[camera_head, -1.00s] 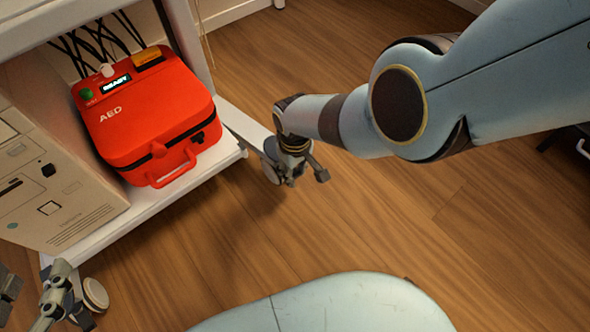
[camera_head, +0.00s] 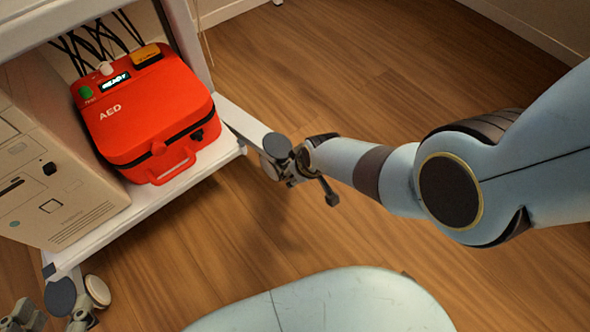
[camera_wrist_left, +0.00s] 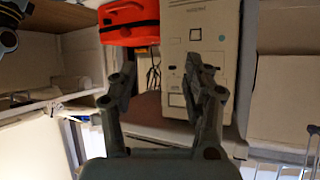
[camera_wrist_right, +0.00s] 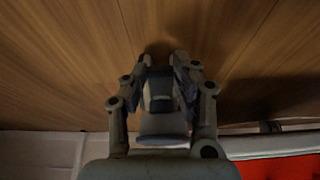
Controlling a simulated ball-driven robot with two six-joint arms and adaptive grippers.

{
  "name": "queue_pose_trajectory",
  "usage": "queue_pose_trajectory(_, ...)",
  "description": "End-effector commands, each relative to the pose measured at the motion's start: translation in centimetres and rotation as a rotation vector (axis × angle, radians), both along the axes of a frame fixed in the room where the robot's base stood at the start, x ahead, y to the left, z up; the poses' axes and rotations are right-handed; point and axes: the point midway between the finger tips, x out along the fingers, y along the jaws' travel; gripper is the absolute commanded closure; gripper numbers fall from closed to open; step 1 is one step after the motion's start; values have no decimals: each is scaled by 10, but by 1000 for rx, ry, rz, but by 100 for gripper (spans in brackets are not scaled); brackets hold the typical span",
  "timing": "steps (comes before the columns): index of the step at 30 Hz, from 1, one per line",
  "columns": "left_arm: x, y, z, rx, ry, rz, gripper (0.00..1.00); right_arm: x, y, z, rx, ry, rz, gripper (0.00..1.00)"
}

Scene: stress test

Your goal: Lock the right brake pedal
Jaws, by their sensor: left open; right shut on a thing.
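The right caster (camera_head: 272,158) sits at the end of the cart's white right leg, and its grey brake pedal (camera_wrist_right: 162,105) shows between my right fingers in the right wrist view. My right gripper (camera_head: 296,178) is shut on this pedal; it also shows in the right wrist view (camera_wrist_right: 160,72). Whether the pedal is up or down I cannot tell. My left gripper (camera_head: 28,318) is open and empty at the lower left, near the left caster (camera_head: 97,290). Its spread fingers show in the left wrist view (camera_wrist_left: 163,88).
The white cart's lower shelf (camera_head: 150,205) carries a red AED case (camera_head: 150,125) and a cardboard box (camera_head: 60,170). Black cables hang behind the case. The wooden floor (camera_head: 400,80) is clear around the casters.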

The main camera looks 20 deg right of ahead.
Motion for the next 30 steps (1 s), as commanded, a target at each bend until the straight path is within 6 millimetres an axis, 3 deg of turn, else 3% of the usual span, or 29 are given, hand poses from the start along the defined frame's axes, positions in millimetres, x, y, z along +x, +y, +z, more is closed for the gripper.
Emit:
queue_pose_trajectory(9,65,-7,69,1,-331,-35,50,-3,0,-9,40,-106,0,100)
queue_pose_trajectory(15,92,-12,119,1,-546,-59,50,-2,0,-11,57,-155,0,100)
queue_pose_trajectory(22,104,-17,157,1,-703,-78,50,-2,0,-11,69,-187,0,100)
queue_pose_trajectory(30,106,-18,171,1,-758,-85,50,-1,0,-10,73,-199,0,100)
